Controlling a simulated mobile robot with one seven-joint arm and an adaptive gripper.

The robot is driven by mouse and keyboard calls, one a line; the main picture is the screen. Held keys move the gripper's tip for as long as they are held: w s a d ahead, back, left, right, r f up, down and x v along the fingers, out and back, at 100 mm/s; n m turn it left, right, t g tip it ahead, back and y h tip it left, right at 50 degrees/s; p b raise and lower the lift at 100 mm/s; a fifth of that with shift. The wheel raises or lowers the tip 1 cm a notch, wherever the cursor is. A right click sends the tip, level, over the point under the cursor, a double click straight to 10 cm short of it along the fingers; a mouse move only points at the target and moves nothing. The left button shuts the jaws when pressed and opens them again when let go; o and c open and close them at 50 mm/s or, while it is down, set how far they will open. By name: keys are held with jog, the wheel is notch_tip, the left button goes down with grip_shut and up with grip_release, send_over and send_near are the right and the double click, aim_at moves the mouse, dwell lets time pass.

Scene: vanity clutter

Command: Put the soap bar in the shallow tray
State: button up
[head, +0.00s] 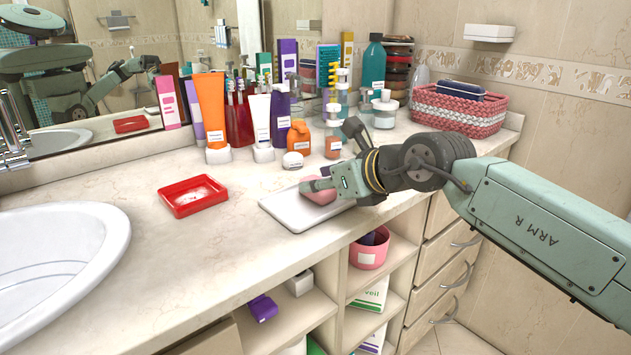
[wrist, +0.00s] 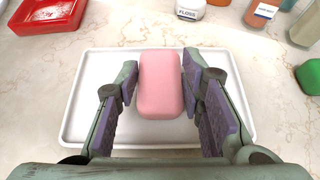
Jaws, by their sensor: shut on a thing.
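The pink soap bar (head: 321,196) is between the fingers of my gripper (head: 330,186), over the white shallow tray (head: 285,214). In the wrist view the soap bar (wrist: 160,85) lies lengthwise between the two purple-padded fingers of my gripper (wrist: 158,78), which is shut on it. The shallow tray (wrist: 78,92) spreads out beneath on both sides in that view. Whether the soap's underside touches the tray is hard to tell. My gripper hides part of the tray's right side in the head view.
A red dish (head: 193,196) stands to the left of the tray, with the sink basin (head: 60,265) beyond. Behind the tray are a floss container (head: 293,160), an orange bottle (head: 299,137) and several pumps and tubes. A pink woven basket (head: 458,112) stands at the back right.

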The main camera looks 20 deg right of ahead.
jog(key=shift+s+a+r, duration=0.1)
jog(key=shift+r, duration=0.05)
jog(key=o, duration=1.2)
jog(key=shift+s+d+r, duration=0.1)
jog(key=shift+s+d, duration=0.1)
jog(key=shift+s, duration=0.1)
jog(key=b+v, duration=0.1)
jog(key=v, duration=1)
jog(key=shift+s+r, duration=0.1)
jog(key=shift+s, duration=0.05)
